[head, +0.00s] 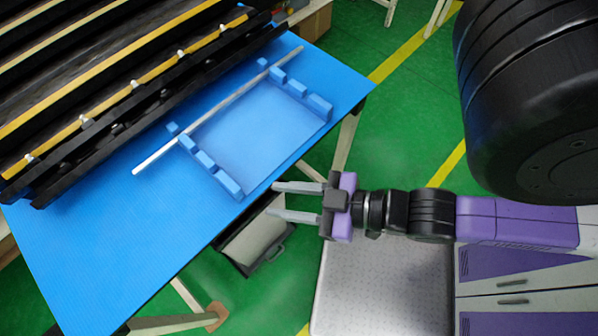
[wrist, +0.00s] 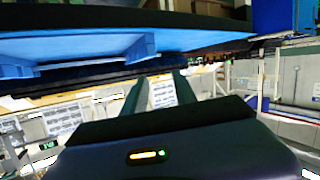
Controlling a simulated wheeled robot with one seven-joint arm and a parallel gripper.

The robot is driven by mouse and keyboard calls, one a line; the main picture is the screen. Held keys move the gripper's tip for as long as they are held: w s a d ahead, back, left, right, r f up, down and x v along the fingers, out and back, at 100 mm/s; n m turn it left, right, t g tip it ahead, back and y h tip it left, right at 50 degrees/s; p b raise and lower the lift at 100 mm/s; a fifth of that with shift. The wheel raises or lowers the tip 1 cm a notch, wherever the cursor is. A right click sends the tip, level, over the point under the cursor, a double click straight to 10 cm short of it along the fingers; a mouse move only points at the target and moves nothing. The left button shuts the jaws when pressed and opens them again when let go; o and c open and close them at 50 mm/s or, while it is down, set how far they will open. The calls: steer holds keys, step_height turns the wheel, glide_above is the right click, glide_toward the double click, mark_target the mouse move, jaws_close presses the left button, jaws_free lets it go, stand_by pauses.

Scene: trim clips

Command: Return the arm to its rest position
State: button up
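My gripper (head: 270,200) is off the front right edge of the blue table (head: 110,270). Its two fingers are apart, with nothing between them. The fingers also show apart in the wrist view (wrist: 160,92). My arm reaches in from the right of the head view. A thin silver trim strip (head: 155,158) lies across a blue holder (head: 262,125) with raised blocks on the table, well apart from the gripper. Small white clips (head: 134,84) sit along a yellow strip on a black panel (head: 60,185) at the upper left.
The table edge passes close to the gripper's left. A grey and black case (head: 258,240) is below the gripper on the green floor (head: 412,130). A cardboard box (head: 312,20) is behind the table. Open floor lies beyond the table's right corner.

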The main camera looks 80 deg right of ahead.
steer(key=shift+m, duration=0.4)
steer(key=s+a+r, duration=0.2)
steer(key=s, duration=0.1)
steer(key=shift+a+r, duration=0.1)
steer(key=shift+a, duration=0.1)
stand_by(0.8)
